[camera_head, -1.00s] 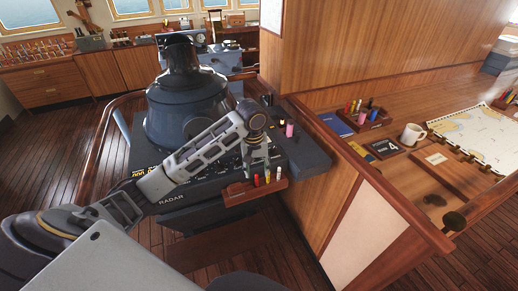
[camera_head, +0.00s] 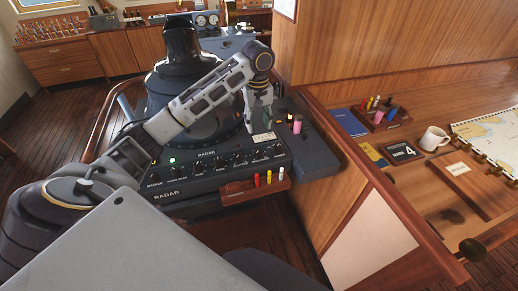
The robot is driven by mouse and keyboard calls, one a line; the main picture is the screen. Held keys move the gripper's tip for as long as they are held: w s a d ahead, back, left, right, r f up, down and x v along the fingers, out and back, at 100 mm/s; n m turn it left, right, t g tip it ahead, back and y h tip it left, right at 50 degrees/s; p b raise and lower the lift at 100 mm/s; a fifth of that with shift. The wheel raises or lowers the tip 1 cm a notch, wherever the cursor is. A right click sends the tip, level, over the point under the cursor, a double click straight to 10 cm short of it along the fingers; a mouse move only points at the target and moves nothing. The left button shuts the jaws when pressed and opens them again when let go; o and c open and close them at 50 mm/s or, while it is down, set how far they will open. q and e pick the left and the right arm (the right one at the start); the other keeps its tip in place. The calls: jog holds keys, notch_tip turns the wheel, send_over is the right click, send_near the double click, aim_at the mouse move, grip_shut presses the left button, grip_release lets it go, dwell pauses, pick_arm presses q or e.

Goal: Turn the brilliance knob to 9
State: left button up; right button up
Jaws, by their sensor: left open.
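The radar console (camera_head: 165,194) stands at the centre, with a dark tower-like hood (camera_head: 185,60) on top. Its sloping front panel carries a row of small dark knobs (camera_head: 219,162) with pale markings and a green light at the left. The labels over the knobs are too small to read, so I cannot tell which is the brilliance knob or where it points. My left gripper (camera_head: 259,126) is open and points down over the back right of the panel, behind the knob row and apart from it. My right gripper is not in view.
A wooden holder (camera_head: 240,195) with coloured markers is on the console's front right edge. A pink cylinder (camera_head: 297,125) stands on the dark side ledge. A wooden partition borders the console at right; beyond it are a white mug (camera_head: 433,139) and a chart (camera_head: 490,140).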

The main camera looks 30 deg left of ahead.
pick_arm(q)
send_over(259, 150)
jog(key=shift+s+f, duration=0.2)
jog(key=shift+f, duration=6.8)
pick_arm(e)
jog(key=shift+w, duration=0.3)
pick_arm(q)
grip_shut()
